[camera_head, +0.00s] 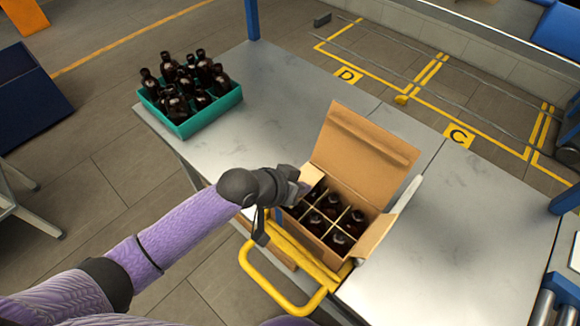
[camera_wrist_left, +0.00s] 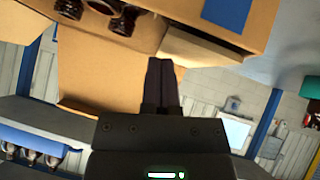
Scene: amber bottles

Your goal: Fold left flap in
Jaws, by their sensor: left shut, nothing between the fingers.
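An open cardboard box (camera_head: 312,240) stands on the metal table, with several dark amber bottles (camera_head: 331,207) between its dividers. Its large back flap (camera_head: 362,150) stands up and leans back. The left flap (camera_head: 313,179) shows as a small light piece beside my left gripper (camera_head: 298,189), which partly hides it. In the left wrist view my left gripper (camera_wrist_left: 161,66) is shut and empty, its tips close to the small flap (camera_wrist_left: 194,48); I cannot tell whether they touch. The right flap (camera_head: 376,234) sticks outward. My right gripper is not in view.
A teal crate (camera_head: 207,122) with several dark bottles stands at the table's far left. A yellow tubular handle (camera_head: 287,300) sits in front of the box. The metal table (camera_head: 460,235) is clear to the right of the box.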

